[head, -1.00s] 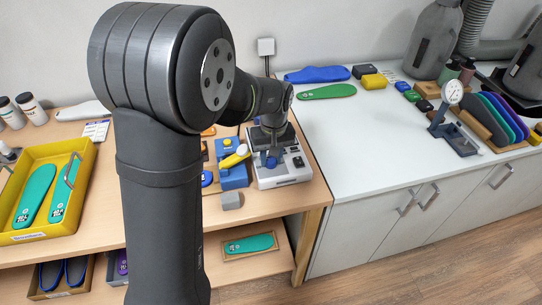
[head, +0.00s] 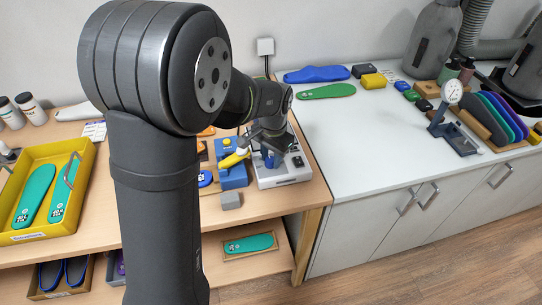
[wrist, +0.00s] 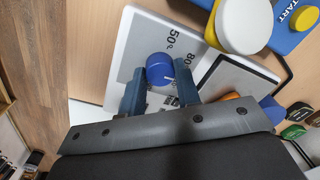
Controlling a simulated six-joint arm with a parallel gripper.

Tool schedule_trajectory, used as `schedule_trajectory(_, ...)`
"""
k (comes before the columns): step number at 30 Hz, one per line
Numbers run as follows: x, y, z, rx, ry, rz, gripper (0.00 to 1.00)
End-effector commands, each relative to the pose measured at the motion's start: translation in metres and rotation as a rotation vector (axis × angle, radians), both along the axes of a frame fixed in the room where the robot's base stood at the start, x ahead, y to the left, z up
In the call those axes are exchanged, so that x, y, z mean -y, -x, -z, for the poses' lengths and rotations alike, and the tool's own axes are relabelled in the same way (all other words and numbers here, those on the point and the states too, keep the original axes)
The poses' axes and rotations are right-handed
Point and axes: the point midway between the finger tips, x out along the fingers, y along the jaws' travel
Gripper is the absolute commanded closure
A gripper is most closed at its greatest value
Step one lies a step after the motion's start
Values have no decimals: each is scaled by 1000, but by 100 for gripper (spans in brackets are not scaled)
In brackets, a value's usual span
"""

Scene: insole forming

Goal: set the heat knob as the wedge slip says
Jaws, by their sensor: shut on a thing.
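The heat knob (wrist: 159,68) is a round blue knob with a white pointer line, on a pale panel (wrist: 130,45) printed with 50° and 80. In the wrist view my gripper (wrist: 160,78) has its two blue fingers on either side of the knob, shut on it. The pointer runs toward the lower right of that view. In the head view my gripper (head: 270,150) is over the white heater unit (head: 287,181) and hides part of it. A printed paper (head: 95,130) lies at the back left of the bench, too small to read; I cannot tell if it is the wedge slip.
Beside the heater stands a blue fixture (head: 232,176) with a yellow button marked START (wrist: 304,18) and a yellow handle (head: 233,160). A grey block (head: 230,200) lies in front. A yellow tray (head: 73,222) holds teal insoles at left. The white counter's front is clear.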

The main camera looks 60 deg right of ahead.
Motion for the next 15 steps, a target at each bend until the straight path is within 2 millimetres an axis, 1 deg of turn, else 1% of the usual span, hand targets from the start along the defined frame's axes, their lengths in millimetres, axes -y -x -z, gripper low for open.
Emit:
schedule_trajectory(6, 0, 0, -1, 1, 2, 200, 93)
schedule_trajectory(15, 0, 0, -1, 1, 2, 430, 93)
